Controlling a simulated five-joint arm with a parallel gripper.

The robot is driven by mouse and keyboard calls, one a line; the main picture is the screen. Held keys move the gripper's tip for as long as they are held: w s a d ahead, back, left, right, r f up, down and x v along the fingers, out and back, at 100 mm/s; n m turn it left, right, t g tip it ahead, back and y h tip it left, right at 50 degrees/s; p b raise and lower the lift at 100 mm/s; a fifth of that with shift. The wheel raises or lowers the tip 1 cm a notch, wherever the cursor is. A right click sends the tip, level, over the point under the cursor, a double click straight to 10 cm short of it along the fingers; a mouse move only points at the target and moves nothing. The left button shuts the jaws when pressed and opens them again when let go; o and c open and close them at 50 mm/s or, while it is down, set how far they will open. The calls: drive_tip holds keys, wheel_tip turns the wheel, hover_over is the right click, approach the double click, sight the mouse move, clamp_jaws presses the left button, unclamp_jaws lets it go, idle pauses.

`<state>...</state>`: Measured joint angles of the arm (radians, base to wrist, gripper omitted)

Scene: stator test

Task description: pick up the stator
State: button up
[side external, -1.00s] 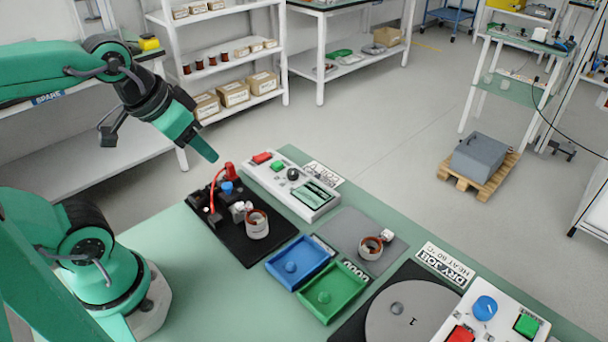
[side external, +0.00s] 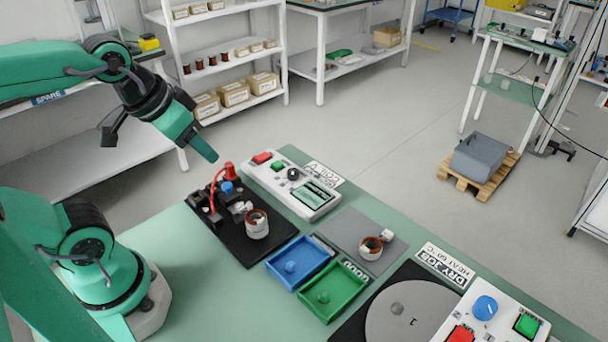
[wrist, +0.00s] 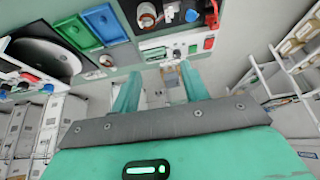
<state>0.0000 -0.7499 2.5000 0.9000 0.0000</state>
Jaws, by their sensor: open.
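Two stators, ring-shaped with copper-coloured windings and a white connector, are in the side view. One stator (side external: 257,224) stands on the black fixture plate (side external: 232,251). The other stator (side external: 371,247) stands on a grey plate (side external: 340,226) to the right. My gripper (side external: 209,152) is in the air above and left of the black fixture, apart from both stators. In the wrist view my gripper's (wrist: 160,88) two green fingers are spread with nothing between them. One stator (wrist: 146,15) shows at the top of the wrist view, beyond the fingers.
A blue tray (side external: 274,267) and a green tray (side external: 318,314) lie between the stators and the front. A control box (side external: 265,177) with red and green buttons stands behind the fixture. A round turntable (side external: 385,330) and another control box (side external: 505,309) are at lower right.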

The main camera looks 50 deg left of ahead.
idle(0.3)
drive_tip(key=o, duration=0.5)
drive_tip(key=shift+w, duration=0.1)
drive_tip(key=n+g, duration=0.5)
drive_tip(key=n, duration=0.2)
approach(250, 215)
drive_tip(key=d, duration=0.2)
drive_tip(key=shift+w+a+f+n+g, duration=0.1)
drive_tip(key=shift+w+f+n+g, duration=0.25)
drive_tip(key=shift+w, duration=0.15)
drive_tip(key=shift+f, duration=1.35)
drive_tip(key=shift+f, duration=0.1)
